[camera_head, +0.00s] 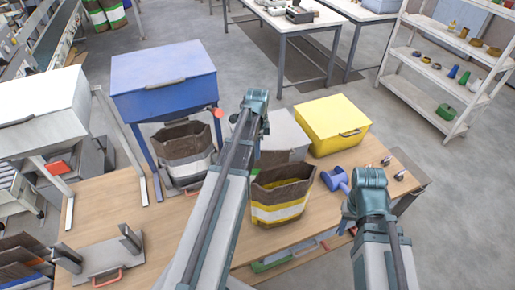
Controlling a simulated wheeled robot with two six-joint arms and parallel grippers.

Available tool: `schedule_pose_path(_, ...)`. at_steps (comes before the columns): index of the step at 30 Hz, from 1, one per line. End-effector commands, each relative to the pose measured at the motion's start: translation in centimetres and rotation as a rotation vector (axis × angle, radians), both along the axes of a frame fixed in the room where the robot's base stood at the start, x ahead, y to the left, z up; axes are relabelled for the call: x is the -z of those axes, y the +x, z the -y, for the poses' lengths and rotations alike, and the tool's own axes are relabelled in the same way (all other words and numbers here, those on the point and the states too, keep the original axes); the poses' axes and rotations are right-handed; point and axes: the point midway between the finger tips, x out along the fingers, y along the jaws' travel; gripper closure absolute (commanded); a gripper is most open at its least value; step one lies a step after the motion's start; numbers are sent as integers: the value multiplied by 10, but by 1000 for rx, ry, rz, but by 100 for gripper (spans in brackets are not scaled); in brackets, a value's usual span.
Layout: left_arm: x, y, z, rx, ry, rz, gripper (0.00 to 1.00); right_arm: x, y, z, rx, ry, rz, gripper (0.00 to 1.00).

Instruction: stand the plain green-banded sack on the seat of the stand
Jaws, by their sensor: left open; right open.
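A grey stand (104,262) with two upright posts and a red handle lies at the front left of the wooden table; its flat seat looks empty. I cannot make out a plain green-banded sack for certain. A small green patch (268,158) shows beside my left arm, mostly hidden. An open brown sack with a yellow band (283,207) stands right of my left arm. An open brown sack with white and grey bands (190,170) stands left of it. My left gripper (256,97) is open, above the table's back. My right gripper (368,180) is open at the right.
A blue box (163,80), a yellow box (328,124) and a grey box (285,132) stand along the back. A blue-violet tool (336,180) lies by my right gripper. Folded sacks (20,262) sit at lower left. Green-and-orange-banded sacks (107,15) stand far behind.

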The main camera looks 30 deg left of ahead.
Motion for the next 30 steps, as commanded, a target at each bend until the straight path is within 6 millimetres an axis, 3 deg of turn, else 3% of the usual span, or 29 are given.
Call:
schedule_pose_path(1,-13,0,0,0,0,0,58,-13,0,0,1,0,0,50)
schedule_pose_path(18,-95,-1,1,0,0,0,58,-95,-1,0,1,0,-3,50)
schedule_pose_path(30,-104,-1,1,0,0,0,58,-104,-1,0,5,0,-4,50)
